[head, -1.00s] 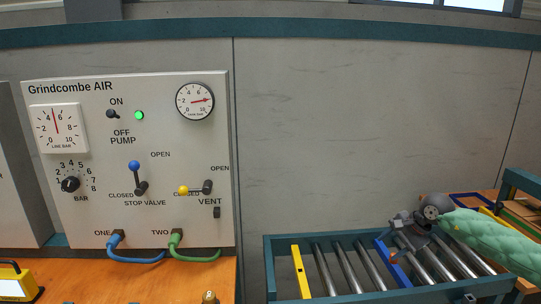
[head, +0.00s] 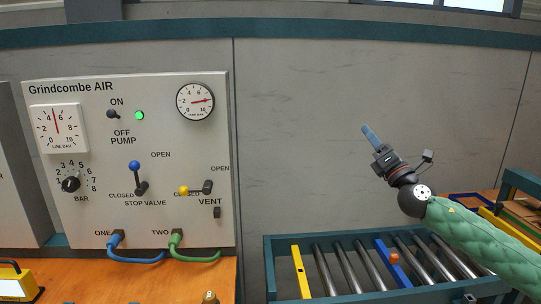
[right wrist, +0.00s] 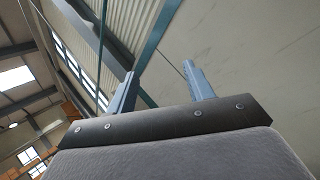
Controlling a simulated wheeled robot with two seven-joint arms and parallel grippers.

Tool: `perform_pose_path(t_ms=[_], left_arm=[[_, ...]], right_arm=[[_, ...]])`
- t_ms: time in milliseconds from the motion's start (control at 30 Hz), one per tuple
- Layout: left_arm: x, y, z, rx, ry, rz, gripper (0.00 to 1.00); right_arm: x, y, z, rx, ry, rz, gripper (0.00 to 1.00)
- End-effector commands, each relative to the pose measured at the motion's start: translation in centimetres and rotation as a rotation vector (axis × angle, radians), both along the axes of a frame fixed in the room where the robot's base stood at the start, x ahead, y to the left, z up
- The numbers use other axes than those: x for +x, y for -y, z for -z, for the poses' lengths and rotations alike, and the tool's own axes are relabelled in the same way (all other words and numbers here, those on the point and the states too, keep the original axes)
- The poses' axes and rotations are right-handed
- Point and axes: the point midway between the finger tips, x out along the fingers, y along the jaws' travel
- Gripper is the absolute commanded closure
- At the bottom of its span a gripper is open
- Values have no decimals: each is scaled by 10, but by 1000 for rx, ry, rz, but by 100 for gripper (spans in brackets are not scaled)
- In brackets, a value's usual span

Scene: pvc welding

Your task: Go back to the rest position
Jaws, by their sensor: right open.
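My right gripper (head: 370,136) is raised in front of the plain grey wall, above the roller conveyor (head: 270,272), in the head view. Its blue fingers point up and to the left. In the right wrist view the two fingers (right wrist: 163,85) stand apart with nothing between them, so the gripper is open and empty. My right arm in its green padded sleeve comes in from the lower right. My left gripper is not in view.
The Grindcombe AIR panel (head: 100,220) stands left, with a blue-knobbed stop valve (head: 135,166), yellow-knobbed vent lever (head: 184,190) and lit green lamp (head: 140,115). A small orange piece (head: 394,257) is at the blue bar (head: 384,252) on the conveyor. The wall between is clear.

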Motion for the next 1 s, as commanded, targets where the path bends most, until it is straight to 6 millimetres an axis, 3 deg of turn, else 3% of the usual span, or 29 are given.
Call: perform_pose_path(t_ms=[133, 267, 400, 600, 800, 1000], left_arm=[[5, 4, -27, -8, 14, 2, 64], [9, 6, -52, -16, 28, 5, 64], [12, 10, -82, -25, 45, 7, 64], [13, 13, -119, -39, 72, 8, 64], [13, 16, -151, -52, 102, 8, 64], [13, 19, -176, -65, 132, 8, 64]], right_arm=[[-5, 11, 6, 394, -111, 9, 48], [-11, 21, 36, 733, -234, 38, 48], [-25, 23, 97, 1084, -407, 104, 48], [-62, 8, 195, 1443, -659, 241, 48], [-111, -18, 281, 1644, -898, 381, 48], [-165, -47, 347, 1763, -1109, 476, 48]])
